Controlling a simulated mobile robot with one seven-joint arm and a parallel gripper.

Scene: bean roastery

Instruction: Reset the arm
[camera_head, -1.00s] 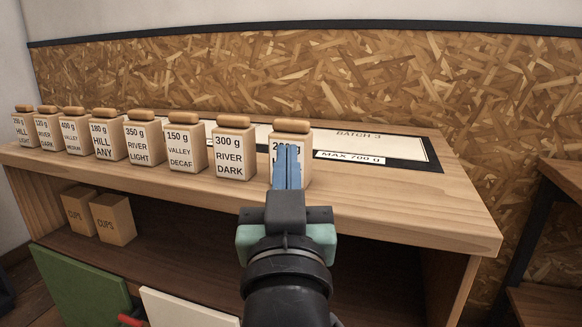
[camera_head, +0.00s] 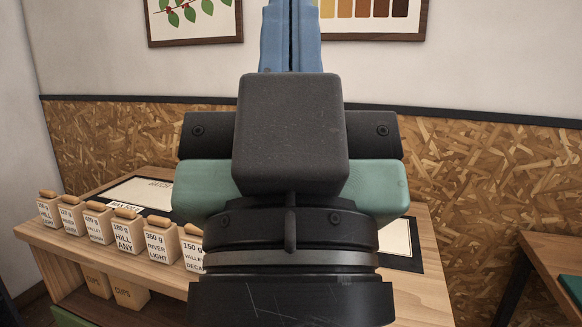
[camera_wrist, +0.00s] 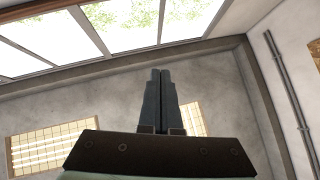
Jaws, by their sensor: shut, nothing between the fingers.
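My gripper (camera_head: 290,35) is raised high and close to the head camera, with its blue fingers pointing up in front of the wall. The fingers are together with nothing between them. In the wrist view the shut fingers (camera_wrist: 160,88) show against the ceiling and windows. My gripper and wrist hide the middle and right part of the counter.
Another wooden table (camera_head: 545,255) stands at the right. Two framed pictures (camera_head: 194,42) hang behind.

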